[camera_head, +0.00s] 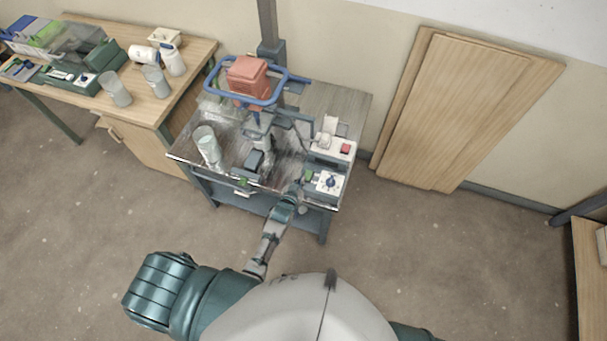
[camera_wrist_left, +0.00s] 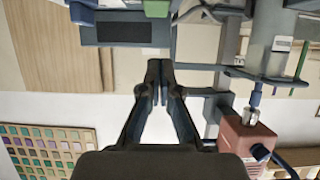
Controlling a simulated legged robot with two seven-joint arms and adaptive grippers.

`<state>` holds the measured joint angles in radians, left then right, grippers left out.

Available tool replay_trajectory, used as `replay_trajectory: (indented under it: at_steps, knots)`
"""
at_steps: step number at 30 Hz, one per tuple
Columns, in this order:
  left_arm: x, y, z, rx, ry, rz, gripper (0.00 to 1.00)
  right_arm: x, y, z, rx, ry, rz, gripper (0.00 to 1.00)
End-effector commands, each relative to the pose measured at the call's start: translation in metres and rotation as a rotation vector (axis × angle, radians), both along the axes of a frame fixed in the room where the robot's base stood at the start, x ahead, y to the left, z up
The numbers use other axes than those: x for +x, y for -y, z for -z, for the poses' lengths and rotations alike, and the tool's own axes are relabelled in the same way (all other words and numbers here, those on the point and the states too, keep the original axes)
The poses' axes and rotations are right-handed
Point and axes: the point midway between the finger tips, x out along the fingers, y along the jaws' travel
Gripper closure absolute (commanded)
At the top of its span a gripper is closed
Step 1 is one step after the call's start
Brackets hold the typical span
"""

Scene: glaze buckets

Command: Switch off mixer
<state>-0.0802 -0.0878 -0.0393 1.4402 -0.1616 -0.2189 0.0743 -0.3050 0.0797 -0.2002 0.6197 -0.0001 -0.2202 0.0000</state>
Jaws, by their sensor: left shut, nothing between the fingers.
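The mixer has a red motor head (camera_head: 248,78) with a blue ring-shaped handle, on a post above a metal-topped table (camera_head: 290,100). Its red motor (camera_wrist_left: 245,138) also shows at lower right in the left wrist view. A white control box with a dark dial (camera_head: 330,183) stands at the table's front right, a small green part at its left. Behind it is a white box with a red switch (camera_head: 345,148). My left gripper (camera_head: 299,186) is at the front edge, just left of the dial box. In the left wrist view its fingers (camera_wrist_left: 158,76) are together and empty. My right gripper is out of view.
A clear beaker (camera_head: 208,145) stands on the table's left side. A wooden bench (camera_head: 150,105) with cups and a green device is at the left. Wooden boards (camera_head: 460,110) lean on the wall at the right. The floor between is open.

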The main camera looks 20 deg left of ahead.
Motion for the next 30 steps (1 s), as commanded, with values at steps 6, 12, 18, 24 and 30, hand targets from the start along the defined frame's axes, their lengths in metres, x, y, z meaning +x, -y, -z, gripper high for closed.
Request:
replay_trajectory:
  at_steps: [6,12,18,24,30]
  knots:
    - [-0.044,-0.002,-0.001,0.0,0.002,0.0,1.0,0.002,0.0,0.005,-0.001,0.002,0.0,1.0]
    - [-0.063,-0.003,-0.003,-0.001,0.003,0.001,1.0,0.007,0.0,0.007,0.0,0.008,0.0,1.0]
    - [-0.066,-0.002,-0.005,0.001,0.005,0.0,1.0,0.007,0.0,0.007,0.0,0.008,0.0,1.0]
    - [-0.066,-0.002,-0.004,0.001,0.004,0.0,1.0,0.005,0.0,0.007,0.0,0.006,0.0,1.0]
    - [-0.066,-0.002,-0.004,0.0,0.004,0.0,1.0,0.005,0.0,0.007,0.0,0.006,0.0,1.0]
